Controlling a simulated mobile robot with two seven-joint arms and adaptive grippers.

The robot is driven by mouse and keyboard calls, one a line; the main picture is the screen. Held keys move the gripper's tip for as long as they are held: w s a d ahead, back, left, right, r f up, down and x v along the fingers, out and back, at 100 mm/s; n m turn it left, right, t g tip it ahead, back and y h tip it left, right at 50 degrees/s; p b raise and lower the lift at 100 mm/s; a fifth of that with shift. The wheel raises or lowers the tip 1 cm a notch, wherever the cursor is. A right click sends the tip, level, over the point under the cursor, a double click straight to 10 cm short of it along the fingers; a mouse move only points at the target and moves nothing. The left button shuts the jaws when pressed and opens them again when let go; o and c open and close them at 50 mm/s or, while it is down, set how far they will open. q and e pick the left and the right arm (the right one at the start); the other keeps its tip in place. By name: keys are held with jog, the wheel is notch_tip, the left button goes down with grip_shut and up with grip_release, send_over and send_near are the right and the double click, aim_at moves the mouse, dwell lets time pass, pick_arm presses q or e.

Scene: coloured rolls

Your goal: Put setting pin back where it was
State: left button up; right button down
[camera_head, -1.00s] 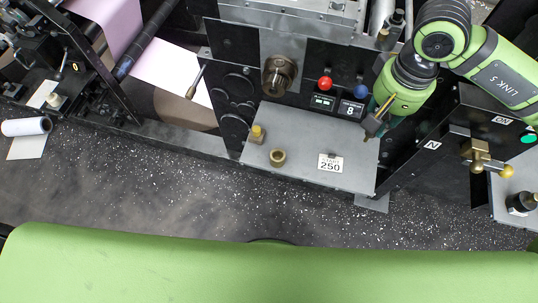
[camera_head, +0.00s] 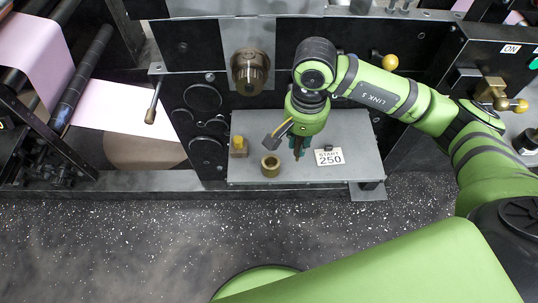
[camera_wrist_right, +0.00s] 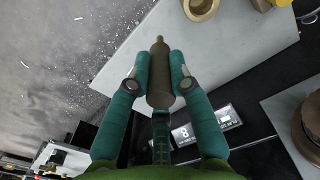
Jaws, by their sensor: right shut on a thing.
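The setting pin (camera_wrist_right: 159,78), a brown-bronze cylinder with a narrow tip, is held between the teal fingers of my right gripper (camera_wrist_right: 160,72) in the wrist view. In the head view my right gripper (camera_head: 299,146) hangs over the grey plate, right of the open brass ring (camera_head: 270,166); the pin is mostly hidden there by the fingers. The ring also shows at the top of the wrist view (camera_wrist_right: 201,7), beyond the pin's tip and apart from it. My left gripper is not in view.
The grey plate (camera_head: 245,175) also carries a brass block (camera_head: 238,146) on its left and a label reading START 250 (camera_head: 329,157) on its right. A bronze round hub (camera_head: 250,71) sticks out of the black panel behind. Yellow-knobbed levers (camera_head: 390,62) lie to the right.

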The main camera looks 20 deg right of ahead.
jog(key=w+a+f, duration=0.1)
jog(key=a+f, duration=0.1)
jog(key=w+a+f+p, duration=0.1)
jog(key=f, duration=0.2)
jog(key=w+a+f, duration=0.1)
jog(key=a+f, duration=0.1)
jog(key=shift+w+a+f, duration=0.2)
jog(key=shift+a+f, duration=0.15)
jog(key=shift+f, duration=0.05)
jog(key=shift+f, duration=0.15)
jog(key=c, duration=1.1)
grip_release()
